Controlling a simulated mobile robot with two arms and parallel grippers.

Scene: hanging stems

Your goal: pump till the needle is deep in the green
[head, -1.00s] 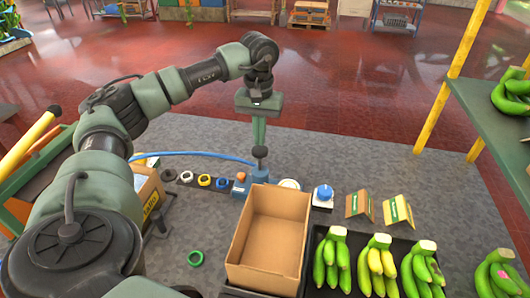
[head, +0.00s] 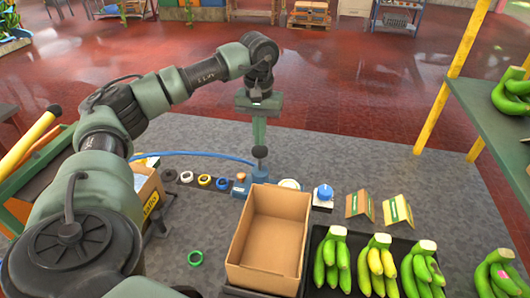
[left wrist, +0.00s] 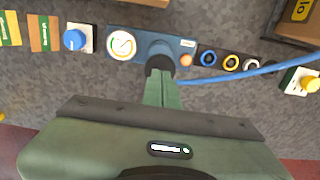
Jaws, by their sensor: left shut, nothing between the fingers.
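The pump (head: 259,176) is a blue unit with a black round knob (head: 260,152) on an upright rod, standing behind the cardboard box. My left gripper (head: 259,143) points straight down with its fingers shut and empty, the tips at or just above the knob. In the left wrist view the fingertips (left wrist: 161,78) overlap the dark knob (left wrist: 160,64), so contact is hard to tell. The round white gauge (left wrist: 122,44) with a coloured rim sits on the blue base beside the knob. Its needle is too small to read. My right gripper is not in view.
An open, empty cardboard box (head: 240,250) stands in front of the pump. A blue hose (head: 200,154) runs left from it. Coloured rings (head: 204,180), a blue knob (head: 325,193), folded cards (head: 397,211) and a tray of bananas (head: 375,265) lie around.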

